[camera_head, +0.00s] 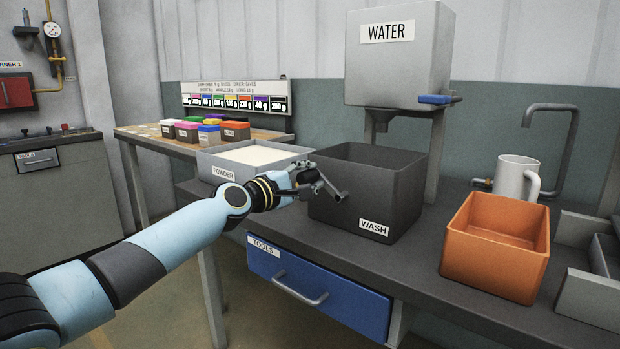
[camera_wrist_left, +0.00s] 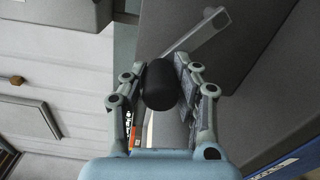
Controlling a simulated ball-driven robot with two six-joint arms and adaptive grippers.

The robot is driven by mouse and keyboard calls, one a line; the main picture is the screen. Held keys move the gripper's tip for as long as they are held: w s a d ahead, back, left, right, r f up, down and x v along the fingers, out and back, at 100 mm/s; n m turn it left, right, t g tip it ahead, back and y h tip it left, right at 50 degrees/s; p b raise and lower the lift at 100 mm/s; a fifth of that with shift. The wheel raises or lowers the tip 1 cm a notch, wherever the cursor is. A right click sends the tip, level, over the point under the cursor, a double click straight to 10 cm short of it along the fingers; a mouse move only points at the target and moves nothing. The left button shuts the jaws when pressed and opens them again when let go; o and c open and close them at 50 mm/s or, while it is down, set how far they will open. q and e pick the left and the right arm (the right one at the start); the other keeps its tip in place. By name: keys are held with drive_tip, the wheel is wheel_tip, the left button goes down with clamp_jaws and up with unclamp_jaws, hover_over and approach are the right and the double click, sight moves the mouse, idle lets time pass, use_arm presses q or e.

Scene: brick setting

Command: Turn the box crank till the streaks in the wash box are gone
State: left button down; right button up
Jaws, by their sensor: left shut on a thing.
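The dark grey wash box (camera_head: 395,200) with a "WASH" label stands on the bench below the water tank; its inside shows only dark walls, and I cannot see streaks from here. Its crank (camera_head: 328,187) is a grey metal arm on the box's left side. My left gripper (camera_head: 306,180) is at that side of the box. In the left wrist view the gripper (camera_wrist_left: 165,88) is shut on the black crank knob (camera_wrist_left: 160,85), with a finger on each side of it. The crank arm (camera_wrist_left: 195,38) runs up and right from behind the knob. My right gripper is in neither view.
A powder box (camera_head: 215,168) stands left of the wash box, close behind my left gripper. The water tank (camera_head: 400,75) with a blue lever (camera_head: 434,99) stands behind. An orange bin (camera_head: 495,250) and a white mug (camera_head: 514,178) stand to the right. A blue tools drawer (camera_head: 315,295) is below.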

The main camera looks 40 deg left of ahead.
use_arm(q)
drive_tip(key=shift+f, duration=0.15)
idle(0.3)
drive_tip(key=c, duration=1)
unclamp_jaws()
drive_tip(key=shift+s, duration=0.1)
drive_tip(key=shift+s+a, duration=0.2)
drive_tip(key=shift+s, duration=1.65)
drive_tip(key=shift+s+a, duration=0.15)
drive_tip(key=shift+s, duration=1.7)
